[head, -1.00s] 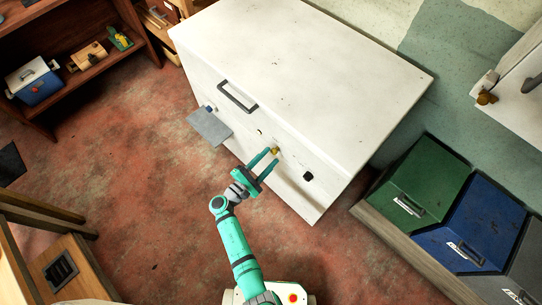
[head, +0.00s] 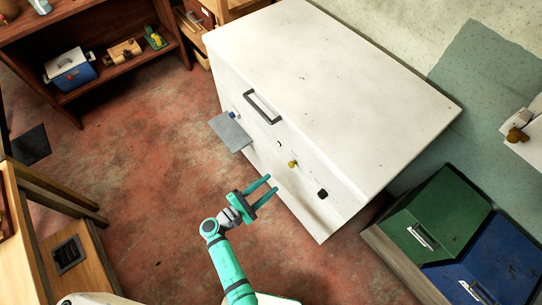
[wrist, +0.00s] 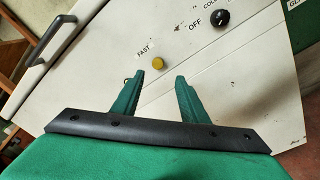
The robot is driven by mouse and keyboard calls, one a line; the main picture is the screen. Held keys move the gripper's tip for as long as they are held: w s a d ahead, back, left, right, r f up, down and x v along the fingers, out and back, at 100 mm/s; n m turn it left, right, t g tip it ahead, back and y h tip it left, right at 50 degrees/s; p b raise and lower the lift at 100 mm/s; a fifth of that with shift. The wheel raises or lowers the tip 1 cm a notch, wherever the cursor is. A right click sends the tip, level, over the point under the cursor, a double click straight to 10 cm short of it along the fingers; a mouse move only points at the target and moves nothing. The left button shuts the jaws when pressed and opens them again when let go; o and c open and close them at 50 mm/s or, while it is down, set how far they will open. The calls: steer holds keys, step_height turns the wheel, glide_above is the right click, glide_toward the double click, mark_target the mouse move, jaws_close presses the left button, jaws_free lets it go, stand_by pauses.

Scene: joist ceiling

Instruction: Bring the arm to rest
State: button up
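My gripper (head: 268,188) is green with two parallel fingers. It is open and empty, a short way in front of the white chest-like appliance (head: 335,85). In the wrist view my gripper (wrist: 157,88) has its fingers apart, with nothing between them. Beyond the fingertips is the yellow knob (wrist: 158,63) on the front panel, beside the word FAST; it also shows in the head view (head: 292,164). A black dial (wrist: 220,18) marked OFF and COLD is to its right. The fingers look apart from the panel in the head view.
A grey plate (head: 230,132) juts from the appliance's front, left of my gripper. Green (head: 435,222) and blue (head: 490,262) bins stand at the right. A wooden shelf (head: 95,85) is at the back left. Red floor (head: 150,165) is clear left of my arm.

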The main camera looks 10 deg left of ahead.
steer(key=s+d+f+m+g+y, duration=0.25)
steer(key=s+f+m+y, duration=0.2)
steer(key=s, duration=0.55)
steer(key=s+d+f+m+g+y, duration=0.1)
steer(key=s+f+m+g+y, duration=0.3)
steer(key=s, duration=0.6)
steer(key=s+d+r+m+t, duration=0.2)
steer(key=r+m, duration=0.1)
steer(key=r, duration=0.7)
steer(key=s+d+r+m+t+y, duration=0.1)
steer(key=s+d+r+m+t, duration=0.1)
steer(key=r, duration=0.7)
steer(key=s+d+r+m+t+y, duration=0.1)
steer(key=s+d+r+m+t, duration=0.1)
steer(key=r+m, duration=0.4)
step_height(320, 180, up, 5)
steer(key=shift+s+f+t, duration=0.2)
steer(key=shift+s+t, duration=0.2)
steer(key=shift+t, duration=0.35)
